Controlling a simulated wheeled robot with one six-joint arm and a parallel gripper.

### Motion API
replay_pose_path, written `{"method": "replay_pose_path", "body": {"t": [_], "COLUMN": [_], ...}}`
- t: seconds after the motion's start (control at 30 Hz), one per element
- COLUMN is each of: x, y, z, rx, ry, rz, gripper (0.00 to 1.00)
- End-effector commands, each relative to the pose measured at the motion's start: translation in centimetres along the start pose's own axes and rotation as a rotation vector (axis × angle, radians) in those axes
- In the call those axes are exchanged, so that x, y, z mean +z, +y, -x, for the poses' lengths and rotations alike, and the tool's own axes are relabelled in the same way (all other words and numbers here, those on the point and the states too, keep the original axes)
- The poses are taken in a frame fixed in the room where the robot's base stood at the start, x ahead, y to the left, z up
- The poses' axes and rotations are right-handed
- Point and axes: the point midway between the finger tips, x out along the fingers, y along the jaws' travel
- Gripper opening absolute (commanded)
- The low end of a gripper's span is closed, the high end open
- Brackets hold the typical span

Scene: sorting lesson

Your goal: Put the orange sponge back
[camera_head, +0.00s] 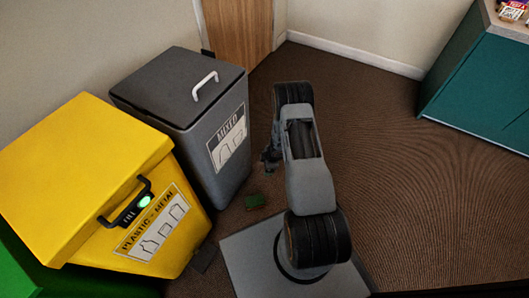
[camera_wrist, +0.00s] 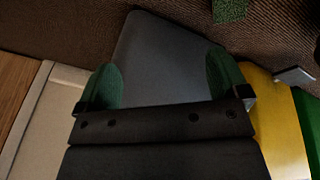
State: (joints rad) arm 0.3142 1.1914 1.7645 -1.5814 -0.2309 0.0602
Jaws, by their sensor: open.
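No orange sponge shows in either view. My gripper (camera_wrist: 165,85) is open, its two green-tipped fingers wide apart with nothing between them. In the head view my gripper (camera_head: 269,160) is a small dark shape left of my arm, beside the grey bin. A small green block, perhaps a sponge, (camera_head: 255,201) lies on the brown floor between the grey bin and my base. A green piece, apparently the same block, also shows at the top edge of the wrist view (camera_wrist: 229,9), clear of the fingers.
The grey MIXED bin (camera_head: 177,88) and the yellow PLASTIC - METAL bin (camera_head: 85,170) stand at left with lids down. A green bin (camera_head: 22,272) shows at the lower left corner. A teal counter (camera_head: 483,88) stands at upper right. The floor at right is clear.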

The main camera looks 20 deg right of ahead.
Motion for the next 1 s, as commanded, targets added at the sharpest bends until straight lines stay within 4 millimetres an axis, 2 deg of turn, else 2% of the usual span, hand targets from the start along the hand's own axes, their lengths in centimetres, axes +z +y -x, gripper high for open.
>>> {"method": "replay_pose_path", "body": {"t": [0.03,0.13,0.23,0.37,0.5,0.57,0.7,0.8,1.0], "x": [-0.8,-1.7,-2.8,-4.3,-6.0,-6.8,-8.5,-9.8,-11.8], "y": [2.6,5.9,7.8,8.2,6.3,4.8,0.5,-3.0,-8.8], "z": [3.0,8.6,14.4,21.7,28.7,31.4,36.4,39.0,41.8], "rx": [0.069,0.179,0.271,0.359,0.409,0.415,0.388,0.343,0.231], "ry": [-0.043,-0.126,-0.190,-0.247,-0.273,-0.273,-0.250,-0.220,-0.155], "rz": [-0.040,-0.149,-0.269,-0.441,-0.634,-0.716,-0.897,-1.005,-1.145], "gripper": [0.93,0.93,0.93,0.93,0.93,0.93,0.93,0.93,0.93]}}
